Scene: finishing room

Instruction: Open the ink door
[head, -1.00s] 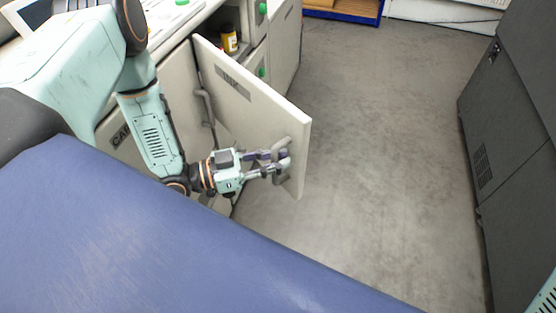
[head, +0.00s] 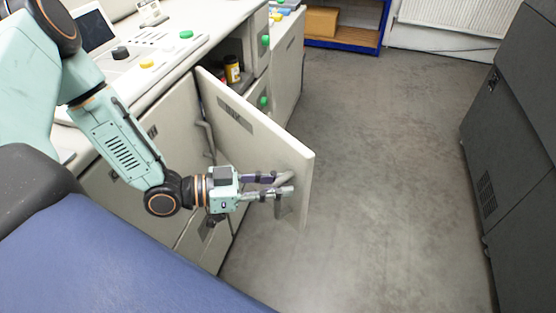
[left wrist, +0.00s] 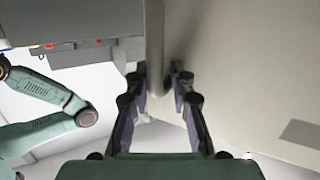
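The ink door (head: 245,125) is a pale panel with a dark label, standing swung well out from the cabinet front in the head view. It also fills the right side of the left wrist view (left wrist: 245,70). Its grey bar handle (head: 283,178) is near the free edge. In the left wrist view the handle (left wrist: 155,45) reaches down between the fingertips. My left gripper (head: 278,184) is at the handle, with its fingers (left wrist: 160,78) apart on either side and a visible gap on the right side. My right gripper is not in view.
The cabinet's opening shows a yellow-labelled jar (head: 232,68) inside. A control counter (head: 165,50) with coloured knobs runs above. A dark machine (head: 510,150) stands at right. Grey floor (head: 390,170) lies clear between. A blue-framed shelf (head: 345,30) is at the back.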

